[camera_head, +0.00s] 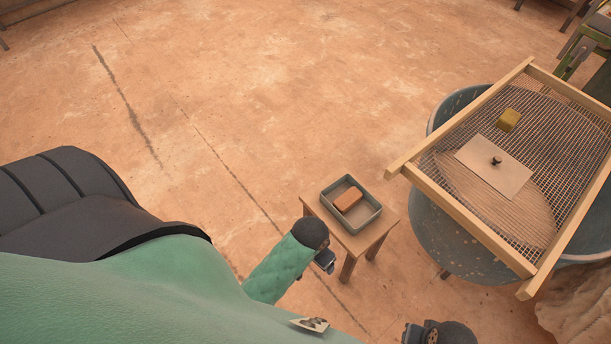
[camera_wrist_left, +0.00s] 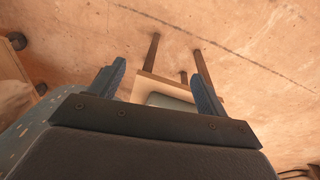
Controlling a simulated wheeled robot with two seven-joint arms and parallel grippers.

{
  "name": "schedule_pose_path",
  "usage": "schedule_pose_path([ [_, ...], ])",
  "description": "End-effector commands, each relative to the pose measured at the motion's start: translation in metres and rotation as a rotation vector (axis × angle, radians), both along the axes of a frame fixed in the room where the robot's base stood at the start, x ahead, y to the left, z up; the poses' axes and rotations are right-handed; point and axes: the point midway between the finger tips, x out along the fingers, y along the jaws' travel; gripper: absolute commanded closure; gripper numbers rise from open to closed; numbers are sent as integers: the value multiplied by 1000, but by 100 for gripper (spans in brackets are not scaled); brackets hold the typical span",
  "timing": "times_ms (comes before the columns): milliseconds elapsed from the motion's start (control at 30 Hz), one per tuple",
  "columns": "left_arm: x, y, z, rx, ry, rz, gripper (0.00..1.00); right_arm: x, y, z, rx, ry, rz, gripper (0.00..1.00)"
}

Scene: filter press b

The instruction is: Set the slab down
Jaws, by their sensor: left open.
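A flat pale slab (camera_head: 494,167) with a small dark knob in its middle lies on the mesh of a wooden-framed screen (camera_head: 463,232). No gripper is near it. My left gripper (camera_head: 325,261) is beside the small wooden stool (camera_head: 357,243), below and left of the tray on it. In the left wrist view my left gripper (camera_wrist_left: 158,77) has its fingers apart with nothing held between them. A dark part of my right arm shows at the bottom edge of the head view; its fingers cannot be made out.
The screen rests across a round blue-grey tub (camera_head: 440,225). A yellow block (camera_head: 508,120) sits on the mesh beyond the slab. A grey tray (camera_head: 367,219) with an orange-brown block (camera_head: 348,199) stands on the stool. Open floor lies to the left and behind.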

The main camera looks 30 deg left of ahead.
Motion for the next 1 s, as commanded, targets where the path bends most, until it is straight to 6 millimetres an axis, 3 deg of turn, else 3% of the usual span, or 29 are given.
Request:
schedule_pose_path([
  [100, -36, -1, 17, -12, -10, 23, 24, 0, 1, 0, 2, 0, -2, 64],
  [300, -64, -1, 35, -23, -21, 45, 24, 1, 5, 1, 11, -2, -7, 64],
  [1000, -67, -1, 38, -24, -24, 48, 24, 1, 0, 1, -1, -2, 1, 64],
])
